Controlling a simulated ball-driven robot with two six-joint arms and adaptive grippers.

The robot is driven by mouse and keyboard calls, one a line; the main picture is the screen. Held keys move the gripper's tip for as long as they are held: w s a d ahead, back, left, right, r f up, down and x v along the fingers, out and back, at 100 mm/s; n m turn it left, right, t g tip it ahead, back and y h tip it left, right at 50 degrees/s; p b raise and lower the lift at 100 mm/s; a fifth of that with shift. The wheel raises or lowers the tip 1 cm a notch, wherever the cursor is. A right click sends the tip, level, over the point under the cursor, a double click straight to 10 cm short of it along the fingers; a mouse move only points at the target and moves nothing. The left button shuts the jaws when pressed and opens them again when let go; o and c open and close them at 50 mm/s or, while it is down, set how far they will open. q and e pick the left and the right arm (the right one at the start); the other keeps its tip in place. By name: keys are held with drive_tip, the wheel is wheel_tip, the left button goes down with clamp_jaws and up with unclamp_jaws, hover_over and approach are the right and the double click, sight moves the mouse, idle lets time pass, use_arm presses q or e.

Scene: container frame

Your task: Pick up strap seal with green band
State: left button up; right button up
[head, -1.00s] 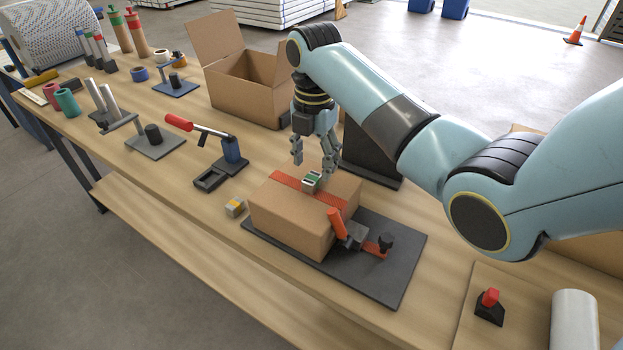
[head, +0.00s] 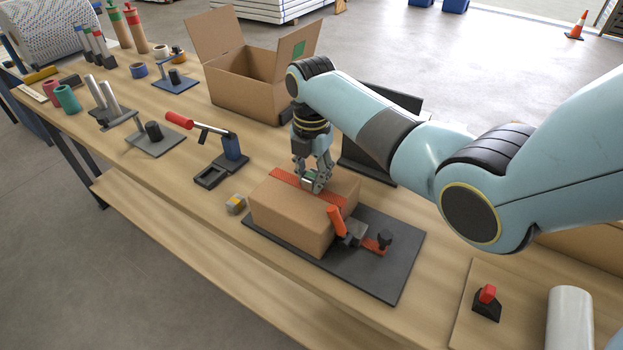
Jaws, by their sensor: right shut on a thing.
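The strap seal with the green band (head: 308,181) sits on the red strap (head: 293,179) across the top of a closed cardboard box (head: 290,218). It is mostly hidden by the fingers; only a small light and green part shows. My right gripper (head: 315,185) points down over the box top and is shut on the seal. The seal appears to be still at the box top; I cannot tell if it is clear of it. A second seal with a yellow band (head: 236,203) lies on the table left of the box. My left gripper is not in view.
The box stands on a dark plate (head: 400,270) with a red-handled strap tool (head: 350,235) at its front right. A red-handled lever tool (head: 215,150) stands left. An open carton (head: 243,92) is behind. A red switch (head: 487,300) is front right.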

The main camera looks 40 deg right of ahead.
clamp_jaws()
drive_tip(key=shift+r, duration=0.15)
